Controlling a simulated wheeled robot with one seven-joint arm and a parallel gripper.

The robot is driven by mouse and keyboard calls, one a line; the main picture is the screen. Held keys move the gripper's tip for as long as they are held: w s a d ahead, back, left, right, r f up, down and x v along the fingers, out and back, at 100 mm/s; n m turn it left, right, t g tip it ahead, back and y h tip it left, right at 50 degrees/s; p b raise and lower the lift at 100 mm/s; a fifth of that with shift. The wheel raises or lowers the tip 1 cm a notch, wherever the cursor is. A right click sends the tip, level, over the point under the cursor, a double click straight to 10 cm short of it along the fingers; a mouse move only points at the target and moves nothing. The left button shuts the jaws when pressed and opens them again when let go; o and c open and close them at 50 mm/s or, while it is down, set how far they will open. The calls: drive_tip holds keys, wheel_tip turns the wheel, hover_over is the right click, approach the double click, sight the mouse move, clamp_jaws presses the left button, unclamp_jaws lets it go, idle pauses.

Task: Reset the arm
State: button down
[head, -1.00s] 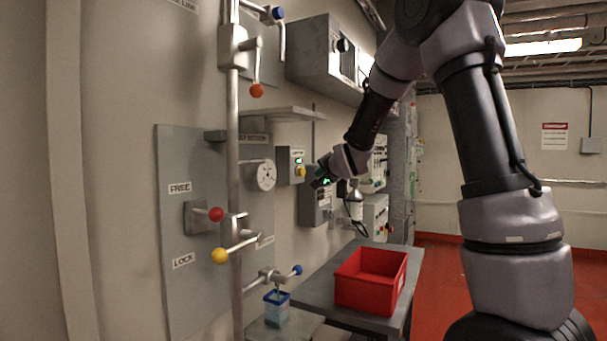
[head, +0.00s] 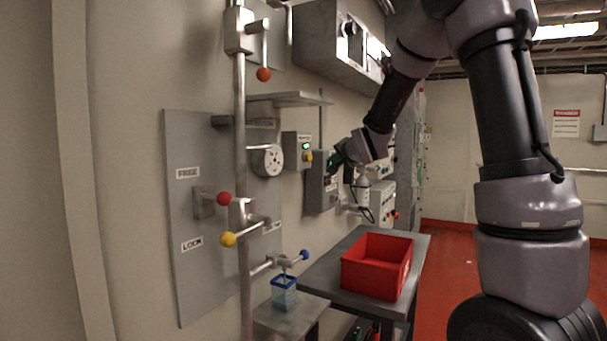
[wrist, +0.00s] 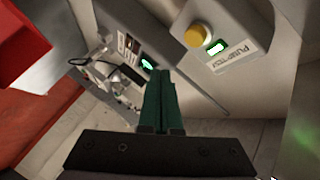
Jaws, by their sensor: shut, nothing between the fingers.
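My gripper (wrist: 160,92) is shut, its two green fingers pressed together with nothing between them in the wrist view. In the head view my gripper (head: 336,160) is at the end of my raised, bent arm, in front of a grey wall box (head: 317,190). In the wrist view the fingers point toward the wall boxes. A grey box with a yellow button and a green light (wrist: 215,45) is at the upper right there. I cannot tell from these views whether the fingers touch anything.
A red bin (head: 375,290) stands on a grey table (head: 322,272) below my gripper. A blue-rimmed cup (head: 284,292) sits on a small shelf under a tap. Levers with red (head: 224,199) and yellow (head: 228,239) knobs stick out from the wall at left. Red floor is open at right.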

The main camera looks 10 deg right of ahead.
drive_tip(key=s+d+r+g+h, duration=0.1)
drive_tip(key=s+d+r+g, duration=0.1)
drive_tip(key=s+d, duration=0.45)
drive_tip(key=s+a+f+n+g, duration=0.1)
drive_tip(key=s+n+g, duration=0.1)
drive_tip(key=s, duration=1.3)
drive_tip(key=s+a+f+n+g, duration=0.1)
drive_tip(key=s+f+n+g, duration=0.1)
drive_tip(key=s, duration=1.4)
drive_tip(key=shift+s+f+n+g+y, duration=0.2)
drive_tip(key=shift+f+n+g+y, duration=0.1)
drive_tip(key=shift+n+g, duration=0.55)
drive_tip(key=shift+d, duration=0.1)
idle(3.3)
